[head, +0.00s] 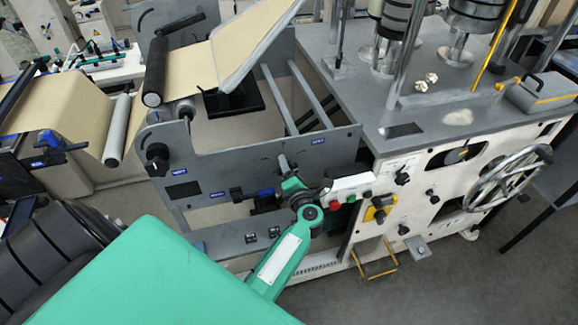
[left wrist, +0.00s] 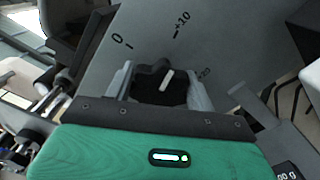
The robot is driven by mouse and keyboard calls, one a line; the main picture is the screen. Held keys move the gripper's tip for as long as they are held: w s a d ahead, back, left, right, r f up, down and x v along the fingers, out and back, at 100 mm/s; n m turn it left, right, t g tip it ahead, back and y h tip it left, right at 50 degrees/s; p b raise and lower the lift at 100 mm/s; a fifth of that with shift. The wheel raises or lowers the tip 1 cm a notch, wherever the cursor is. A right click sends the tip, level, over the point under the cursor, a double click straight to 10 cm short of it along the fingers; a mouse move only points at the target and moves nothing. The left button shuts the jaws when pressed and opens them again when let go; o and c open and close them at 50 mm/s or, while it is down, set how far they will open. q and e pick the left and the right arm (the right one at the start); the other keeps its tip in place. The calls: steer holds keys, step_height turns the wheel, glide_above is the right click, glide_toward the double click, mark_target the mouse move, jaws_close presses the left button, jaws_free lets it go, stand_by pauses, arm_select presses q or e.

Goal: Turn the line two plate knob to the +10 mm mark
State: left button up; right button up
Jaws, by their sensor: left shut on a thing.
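The black plate knob (left wrist: 158,88) sits between the two grey fingers of my left gripper (left wrist: 160,90) in the left wrist view. The fingers are shut on its sides. Its white pointer line slants up and right, roughly toward the +10 mark (left wrist: 181,24). The 0 mark (left wrist: 118,40) is to the left and the +20 mark (left wrist: 204,73) to the right. In the head view my left gripper (head: 284,163) is at the grey side plate (head: 225,165), below its top edge. There the knob is mostly hidden and the scale is unreadable. My right gripper is not in view.
Another black knob (head: 157,157) is at the plate's left end. A white switch box (head: 350,186) with red and green buttons stands close right of my left wrist. A spoked handwheel (head: 508,178) sticks out farther right. A kraft paper web (head: 65,110) runs at left.

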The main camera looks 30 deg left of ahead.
arm_select(q)
steer(key=shift+f, duration=0.1)
stand_by(0.3)
steer(key=o, duration=1)
steer(key=shift+d, duration=0.1)
